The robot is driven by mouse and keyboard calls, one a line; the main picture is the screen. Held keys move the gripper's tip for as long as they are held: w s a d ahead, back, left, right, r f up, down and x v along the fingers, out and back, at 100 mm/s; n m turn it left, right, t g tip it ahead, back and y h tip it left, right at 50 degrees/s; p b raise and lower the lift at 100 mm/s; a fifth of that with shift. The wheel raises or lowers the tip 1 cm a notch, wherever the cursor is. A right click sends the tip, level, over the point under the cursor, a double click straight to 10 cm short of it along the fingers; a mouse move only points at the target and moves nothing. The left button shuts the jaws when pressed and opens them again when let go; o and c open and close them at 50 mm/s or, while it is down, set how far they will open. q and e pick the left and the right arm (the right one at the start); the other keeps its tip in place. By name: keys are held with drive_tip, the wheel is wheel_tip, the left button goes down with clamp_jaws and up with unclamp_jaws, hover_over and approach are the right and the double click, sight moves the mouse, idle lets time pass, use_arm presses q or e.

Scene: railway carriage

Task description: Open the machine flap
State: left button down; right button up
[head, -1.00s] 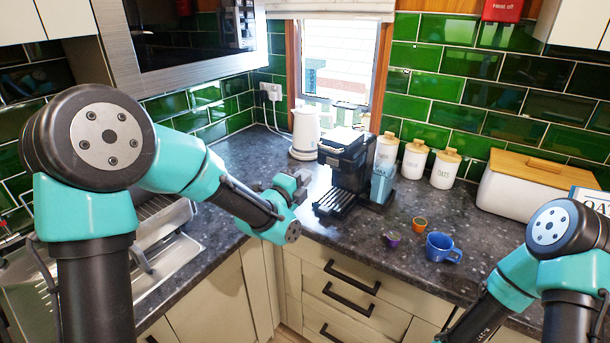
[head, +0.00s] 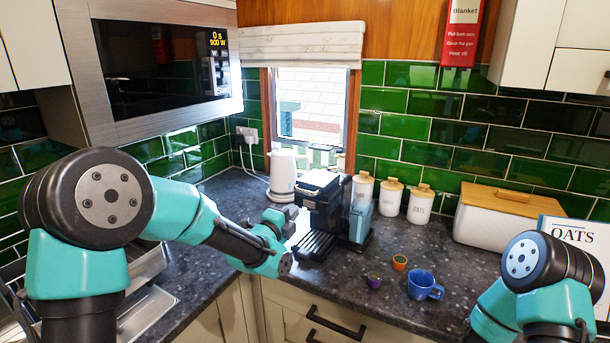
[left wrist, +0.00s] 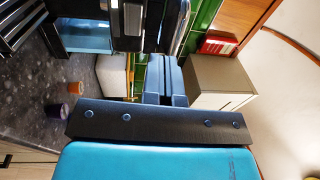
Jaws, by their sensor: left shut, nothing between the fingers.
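The coffee machine (head: 322,212) is black with a pale top and stands on the dark counter, with a blue water tank (head: 361,215) at its right. Its pale top piece (head: 318,180) looks level; I cannot tell whether the flap is open. My left gripper (head: 287,216) is just left of the machine in the head view, shut and empty; contact cannot be judged. In the left wrist view the gripper jaws (left wrist: 166,82) are together, and part of the dark machine (left wrist: 130,22) shows beyond them at the top. My right gripper is out of view; only its arm shows.
A white kettle (head: 283,174) stands behind my left gripper. White canisters (head: 390,197) are right of the machine. A blue mug (head: 423,286), an orange pod (head: 400,263) and a purple pod (head: 374,281) sit in front. A bread bin (head: 490,220) stands further right.

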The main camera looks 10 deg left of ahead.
use_arm(q)
drive_tip(key=shift+w+d+r, duration=0.55)
drive_tip(key=shift+w+r, duration=0.6)
drive_tip(key=shift+r, duration=0.3)
drive_tip(key=shift+w+d+r, duration=0.5)
drive_tip(key=shift+w+r, duration=0.7)
drive_tip(key=shift+r, duration=0.3)
drive_tip(key=shift+w+d+r, duration=0.55)
drive_tip(key=shift+w+r, duration=0.6)
drive_tip(key=shift+r, duration=0.3)
drive_tip(key=shift+s+a+f, duration=0.1)
drive_tip(key=shift+s, duration=0.05)
drive_tip(key=shift+v, duration=0.85)
drive_tip(key=shift+f, duration=0.1)
drive_tip(key=shift+s, duration=0.1)
